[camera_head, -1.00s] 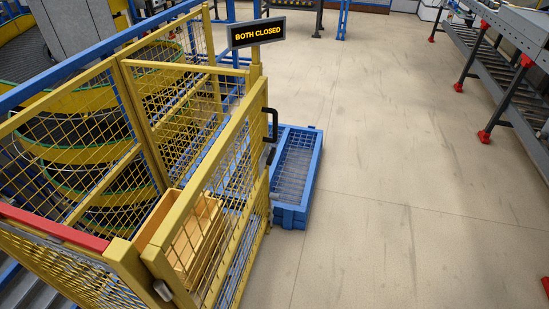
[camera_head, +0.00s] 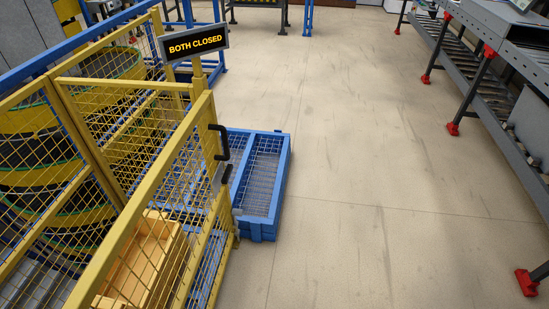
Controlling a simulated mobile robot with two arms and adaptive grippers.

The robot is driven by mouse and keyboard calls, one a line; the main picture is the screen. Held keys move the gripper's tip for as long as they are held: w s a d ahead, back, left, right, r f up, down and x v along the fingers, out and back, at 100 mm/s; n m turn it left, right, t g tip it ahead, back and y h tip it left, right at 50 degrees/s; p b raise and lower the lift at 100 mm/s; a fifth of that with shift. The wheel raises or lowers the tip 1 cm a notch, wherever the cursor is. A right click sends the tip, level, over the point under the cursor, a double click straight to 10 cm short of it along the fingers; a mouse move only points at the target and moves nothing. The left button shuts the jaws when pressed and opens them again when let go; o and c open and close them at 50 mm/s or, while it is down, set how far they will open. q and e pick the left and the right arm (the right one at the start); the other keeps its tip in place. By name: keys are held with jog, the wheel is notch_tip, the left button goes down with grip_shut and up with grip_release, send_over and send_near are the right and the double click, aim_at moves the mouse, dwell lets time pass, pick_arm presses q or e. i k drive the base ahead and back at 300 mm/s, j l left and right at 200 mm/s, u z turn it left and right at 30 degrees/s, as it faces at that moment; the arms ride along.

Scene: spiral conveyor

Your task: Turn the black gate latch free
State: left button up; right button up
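The yellow mesh gate (camera_head: 165,215) stands at the left of the head view, on the edge of a yellow fenced cell. A black handle (camera_head: 219,142) is fixed near the top of its far end post. Just below it is a smaller dark part, which looks like the black gate latch (camera_head: 227,173). It is small, and I cannot tell its turn exactly. A sign (camera_head: 194,42) above the gate post reads "BOTH CLOSED". Neither of my grippers shows in the view.
A blue pallet-like frame (camera_head: 279,192) with a mesh deck lies on the floor just beyond the gate. A wooden box (camera_head: 152,250) sits behind the gate mesh. A grey roller conveyor (camera_head: 480,110) with red feet runs along the right. The floor (camera_head: 370,180) between is clear.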

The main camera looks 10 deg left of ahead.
aim_at(225, 175)
jog(key=i+l+z, duration=0.35)
jog(key=i, duration=0.35)
jog(key=i+z, duration=0.3)
jog(key=i, duration=0.35)
jog(key=i+l+u, duration=0.1)
jog(key=i+u, duration=0.4)
jog(key=i+l+u, duration=0.25)
jog(key=u, duration=0.2)
jog(key=i, duration=0.1)
